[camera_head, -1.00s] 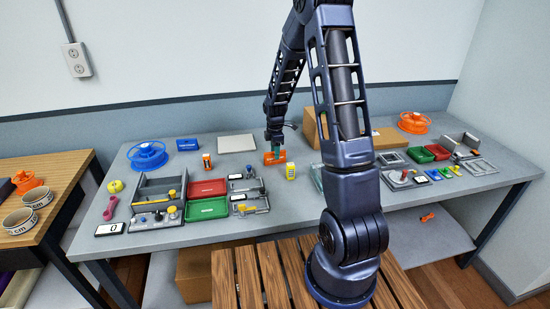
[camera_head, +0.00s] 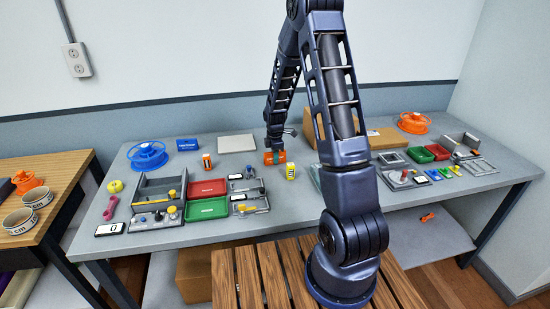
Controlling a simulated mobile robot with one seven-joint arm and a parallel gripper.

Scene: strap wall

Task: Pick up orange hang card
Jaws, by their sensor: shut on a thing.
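The orange hang card (camera_head: 269,158) is at the back middle of the grey table. My gripper (camera_head: 275,154) points straight down over it and is shut on it. The fingers cover part of the card, and the view is too small to tell whether it touches the table.
A red tray (camera_head: 207,188) and a green tray (camera_head: 208,209) lie nearer. A cardboard box (camera_head: 310,127) is behind on the right.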

